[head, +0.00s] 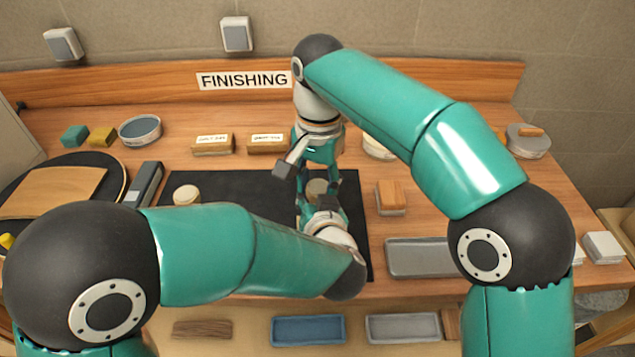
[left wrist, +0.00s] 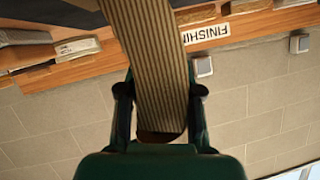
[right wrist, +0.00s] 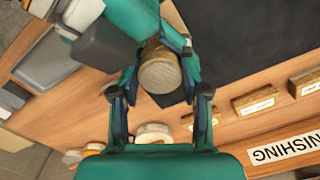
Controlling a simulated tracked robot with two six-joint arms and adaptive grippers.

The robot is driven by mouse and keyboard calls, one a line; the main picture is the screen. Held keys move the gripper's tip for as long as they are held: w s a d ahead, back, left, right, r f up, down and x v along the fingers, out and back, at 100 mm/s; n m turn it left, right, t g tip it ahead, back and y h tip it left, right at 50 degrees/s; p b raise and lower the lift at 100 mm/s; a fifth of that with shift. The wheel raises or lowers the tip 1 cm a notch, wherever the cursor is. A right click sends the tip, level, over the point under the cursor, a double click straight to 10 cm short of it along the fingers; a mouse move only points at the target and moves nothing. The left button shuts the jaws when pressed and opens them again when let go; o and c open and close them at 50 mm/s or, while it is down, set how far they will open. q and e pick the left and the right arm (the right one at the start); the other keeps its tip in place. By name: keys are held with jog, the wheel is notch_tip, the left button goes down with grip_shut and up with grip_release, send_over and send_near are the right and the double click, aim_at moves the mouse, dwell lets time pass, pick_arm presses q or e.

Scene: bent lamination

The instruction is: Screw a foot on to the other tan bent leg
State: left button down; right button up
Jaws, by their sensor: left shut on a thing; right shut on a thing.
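My left gripper (left wrist: 160,98) is shut on a tan bent leg (left wrist: 152,45), a striped laminated strip that runs up between its fingers in the left wrist view. My right gripper (right wrist: 160,85) is shut on a round tan foot (right wrist: 160,75), whose round face points toward the right wrist camera. In the head view the right gripper (head: 318,172) points down over the left gripper (head: 318,208), with the foot (head: 317,187) between them. The foot appears to be at the leg's end; whether its thread is engaged cannot be told. Most of the leg is hidden in the head view.
A black mat (head: 240,185) lies under the grippers with a round tan piece (head: 187,192) on it. Two labelled blocks (head: 212,144) stand behind. A grey tray (head: 418,262) and a small wooden block (head: 390,195) are to the right. A tan curved panel (head: 50,190) lies at left.

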jog(key=o, duration=0.8)
jog(key=shift+r, duration=0.1)
jog(key=shift+r, duration=2.2)
jog(key=shift+c, duration=0.3)
